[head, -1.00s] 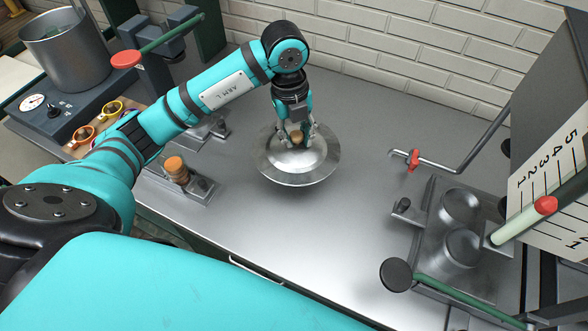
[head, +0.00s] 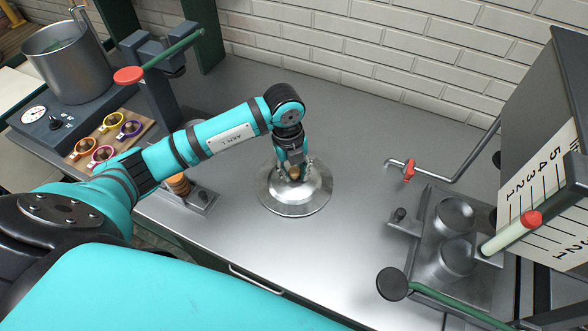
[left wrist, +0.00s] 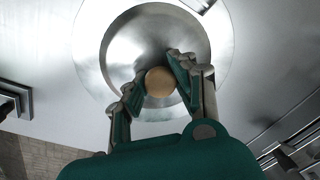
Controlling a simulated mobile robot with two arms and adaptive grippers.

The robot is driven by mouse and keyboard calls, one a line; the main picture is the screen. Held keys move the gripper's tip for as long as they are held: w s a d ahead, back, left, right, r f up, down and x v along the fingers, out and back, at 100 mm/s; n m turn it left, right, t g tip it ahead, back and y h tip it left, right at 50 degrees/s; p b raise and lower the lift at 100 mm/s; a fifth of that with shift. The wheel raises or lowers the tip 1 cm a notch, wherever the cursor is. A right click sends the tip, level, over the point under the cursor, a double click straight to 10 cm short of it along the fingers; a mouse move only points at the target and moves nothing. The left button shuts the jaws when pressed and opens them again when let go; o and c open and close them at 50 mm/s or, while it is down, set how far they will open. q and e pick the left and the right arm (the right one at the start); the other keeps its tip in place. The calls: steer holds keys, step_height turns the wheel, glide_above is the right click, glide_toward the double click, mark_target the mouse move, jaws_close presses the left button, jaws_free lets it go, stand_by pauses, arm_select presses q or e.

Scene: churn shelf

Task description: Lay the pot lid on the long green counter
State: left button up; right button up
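The pot lid (head: 285,203) is a round, shiny metal dome with a small tan knob. It is level over the bare middle of the long counter (head: 330,245), which has a grey metal top and a dark green front. My left gripper (head: 294,174) points down from above, its fingers around the knob. In the left wrist view the lid (left wrist: 108,50) lies under the gripper (left wrist: 155,80), with the knob between the fingertips. The lid is at or very close to the countertop; I cannot tell whether it touches. My right gripper is not in view.
A metal pot (head: 68,62) stands at the back left, near a board with several coloured rings (head: 130,129). A small fixture with a brown stack (head: 178,184) is left of the lid. A pipe with a red valve (head: 409,172) and a metal fixture (head: 430,245) are at right.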

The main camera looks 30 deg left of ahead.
mark_target(290, 170)
arm_select(q)
steer(key=o, duration=0.5)
steer(key=shift+c, duration=0.2)
steer(key=shift+r, duration=0.25)
steer(key=shift+w+a+r, duration=0.1)
steer(key=shift+r, duration=0.3)
step_height(290, 170, up, 11)
steer(key=b, duration=0.2)
steer(key=shift+s+a+b, duration=0.35)
steer(key=shift+a, duration=0.05)
steer(key=shift+f, duration=0.1)
